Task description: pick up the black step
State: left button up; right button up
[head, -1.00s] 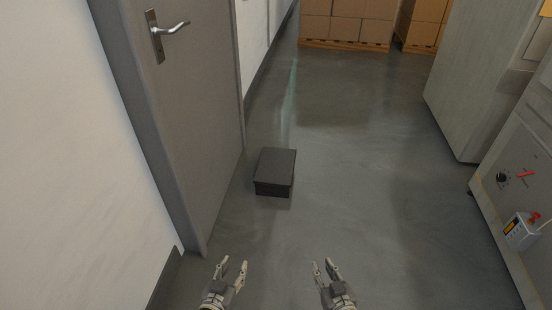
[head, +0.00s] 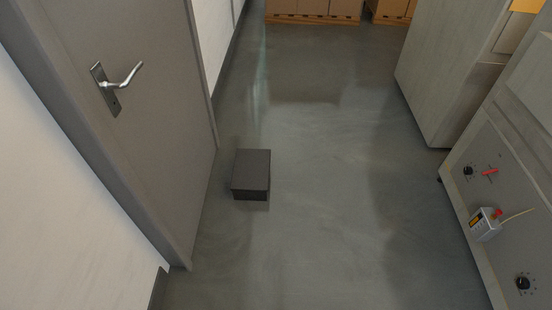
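The black step (head: 251,172) is a low dark box in the head view. It stands upright on the grey floor, left of the middle, a little to the right of the grey door. Its top and front face show, and nothing covers it. Neither of my grippers shows in the head view now.
A grey door (head: 120,130) with a metal handle (head: 118,88) stands on the left. Grey cabinets (head: 455,70) and a panel with knobs (head: 510,220) line the right. Cardboard boxes (head: 315,8) stand at the back. The floor (head: 320,210) between them is clear.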

aim_at(250, 175)
jog(key=i+l+z, duration=0.35)
jog(key=i, duration=0.25)
jog(key=i+z, duration=0.35)
jog(key=i, duration=0.3)
jog(key=i+j+z, duration=0.1)
jog(key=i+z, duration=0.2)
jog(key=i, duration=0.35)
jog(key=i+u, duration=0.8)
jog(key=i+l+u, duration=0.2)
jog(key=u, duration=0.2)
jog(key=i+l+u, duration=0.25)
jog(key=u, duration=0.15)
jog(key=i+l+u, duration=0.1)
jog(key=u, duration=0.3)
jog(key=i+l+u, duration=0.2)
jog(key=u, duration=0.25)
jog(key=i+l+u, duration=0.25)
jog(key=u, duration=0.15)
jog(key=i+l+u, duration=0.1)
jog(key=l+u, duration=0.15)
jog(key=u, duration=0.15)
jog(key=i+l+u, duration=0.1)
jog(key=l+u, duration=0.2)
jog(key=u, duration=0.15)
